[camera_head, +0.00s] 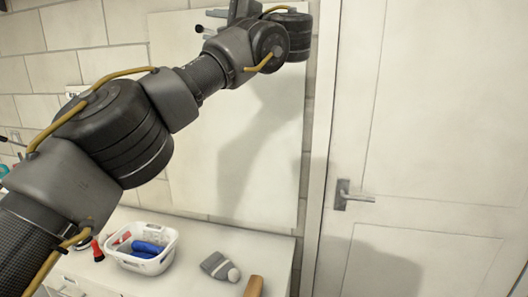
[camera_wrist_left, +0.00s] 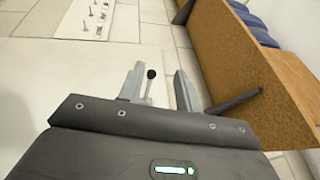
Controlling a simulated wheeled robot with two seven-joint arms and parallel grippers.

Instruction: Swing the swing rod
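The swing rod (camera_wrist_left: 150,75) is a thin short lever with a black ball on its end. In the left wrist view it stands out from a pale panel, between the two grey fingers of my left gripper (camera_wrist_left: 159,70). The fingers are spread, with gaps visible on both sides of the rod. In the head view my left arm reaches up and right in front of the white panel (camera_head: 235,150). Its wrist is near the top edge, and the small parts there are too unclear to separate. My right gripper is not in view.
Several small levers (camera_wrist_left: 98,15) sit on a white plate beyond. A brown wooden edge (camera_wrist_left: 240,60) runs along the right. A door with a handle (camera_head: 350,195) is at right.

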